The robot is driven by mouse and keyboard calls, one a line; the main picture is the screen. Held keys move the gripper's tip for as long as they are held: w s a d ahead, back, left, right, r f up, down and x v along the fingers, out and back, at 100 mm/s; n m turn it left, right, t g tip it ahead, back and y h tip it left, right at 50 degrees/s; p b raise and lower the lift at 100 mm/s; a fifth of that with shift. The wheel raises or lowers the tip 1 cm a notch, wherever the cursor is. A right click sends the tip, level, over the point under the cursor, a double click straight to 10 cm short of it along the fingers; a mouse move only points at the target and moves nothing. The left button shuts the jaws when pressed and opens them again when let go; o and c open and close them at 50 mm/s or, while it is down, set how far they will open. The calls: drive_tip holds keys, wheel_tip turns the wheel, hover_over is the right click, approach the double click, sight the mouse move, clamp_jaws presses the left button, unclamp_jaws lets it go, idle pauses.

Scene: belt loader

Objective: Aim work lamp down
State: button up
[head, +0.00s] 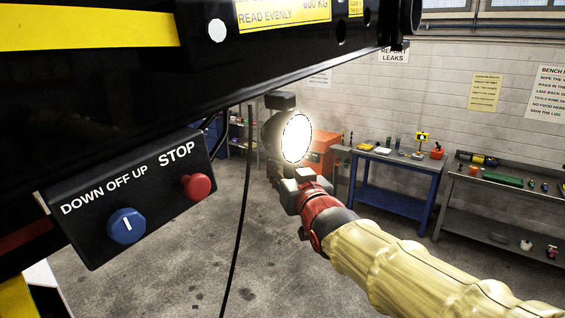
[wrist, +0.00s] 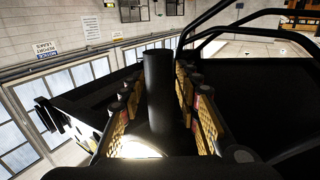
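The work lamp (head: 296,137) is lit. Its round bright face points sideways toward the right in the head view, and its black housing hangs from a mount under the dark loader beam. My gripper (head: 284,176) is just below the lamp, partly hidden by its own wrist. In the wrist view my gripper (wrist: 160,92) has its yellow-padded fingers apart, on either side of a black cylindrical bar (wrist: 158,85), seemingly the lamp's handle. Dark gaps show between bar and pads; contact at the tips is unclear. The lamp's glow shows low in the wrist view (wrist: 137,148).
A black control box (head: 130,195) with a blue switch and red STOP button is at left. A black cable (head: 241,220) hangs beside my arm. A blue workbench (head: 395,180) and a grey bench (head: 500,195) stand by the far wall. Floor between is clear.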

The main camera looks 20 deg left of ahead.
drive_tip(key=shift+w+a, duration=0.2)
drive_tip(key=shift+c, duration=0.4)
drive_tip(key=c, duration=0.7)
clamp_jaws()
